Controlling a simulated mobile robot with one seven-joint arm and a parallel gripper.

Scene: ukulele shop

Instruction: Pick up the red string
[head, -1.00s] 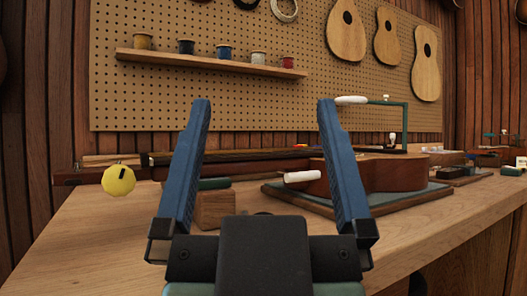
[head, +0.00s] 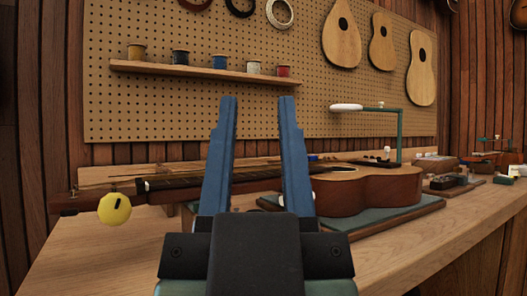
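The red string is wound on a small spool (head: 283,71) at the right end of the wooden shelf (head: 215,74). My gripper (head: 257,98) has two blue fingers pointing up and away, a moderate gap apart and with nothing held between them. In the picture the right fingertip lies just below the red spool. The fingers do not cover the spool. I cannot tell how far short of the shelf the fingertips are.
Other spools, including a pale one (head: 254,67) beside the red, stand along the shelf. The pegboard (head: 130,110) is behind. Below, a ukulele (head: 345,188) lies on the workbench (head: 415,255), with a lamp (head: 347,107) above. A yellow round tag (head: 115,209) hangs at the left.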

